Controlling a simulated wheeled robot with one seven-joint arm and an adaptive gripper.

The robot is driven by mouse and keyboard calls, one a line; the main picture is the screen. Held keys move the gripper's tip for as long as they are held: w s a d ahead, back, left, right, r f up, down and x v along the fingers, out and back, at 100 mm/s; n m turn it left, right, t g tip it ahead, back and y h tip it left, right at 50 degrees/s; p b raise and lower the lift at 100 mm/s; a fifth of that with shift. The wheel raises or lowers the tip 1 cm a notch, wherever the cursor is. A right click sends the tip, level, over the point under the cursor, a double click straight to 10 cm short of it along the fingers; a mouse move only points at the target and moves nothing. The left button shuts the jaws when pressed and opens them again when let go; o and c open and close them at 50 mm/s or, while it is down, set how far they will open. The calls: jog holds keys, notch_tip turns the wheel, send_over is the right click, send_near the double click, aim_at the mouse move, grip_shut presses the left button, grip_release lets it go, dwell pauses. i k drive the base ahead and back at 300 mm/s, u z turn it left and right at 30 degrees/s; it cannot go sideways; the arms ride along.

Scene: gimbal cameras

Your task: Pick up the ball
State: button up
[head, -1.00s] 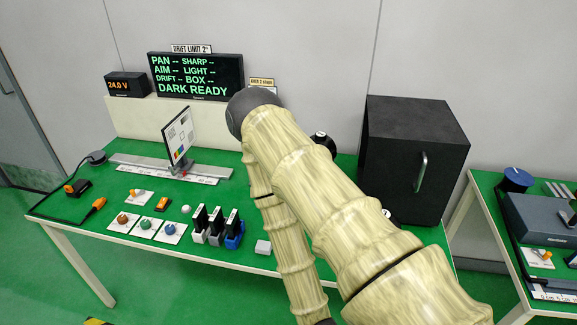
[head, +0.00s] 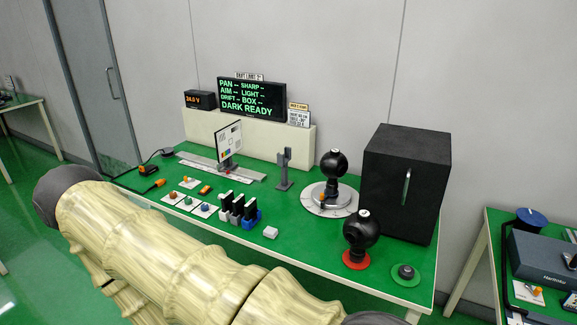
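I cannot clearly make out a separate loose ball in the current head view. Two black ball-shaped camera heads show on the green table: one (head: 334,164) sits on a round grey turntable (head: 345,209), the other (head: 361,229) stands on a red disc (head: 356,261) near the front edge.
A black box (head: 403,185) with a handle stands at the table's right. A tilted test chart (head: 229,140), a grey post (head: 285,168) and several dark upright pieces (head: 238,208) stand further left. A second table (head: 475,235) is at right.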

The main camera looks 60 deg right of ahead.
aim_at(334, 164)
jog(key=z, duration=0.05)
jog(key=i, duration=0.75)
jog(key=z, duration=0.7)
jog(key=i, duration=1.3)
jog(key=z, duration=1.75)
jog(key=i, duration=0.6)
jog(key=z, duration=0.6)
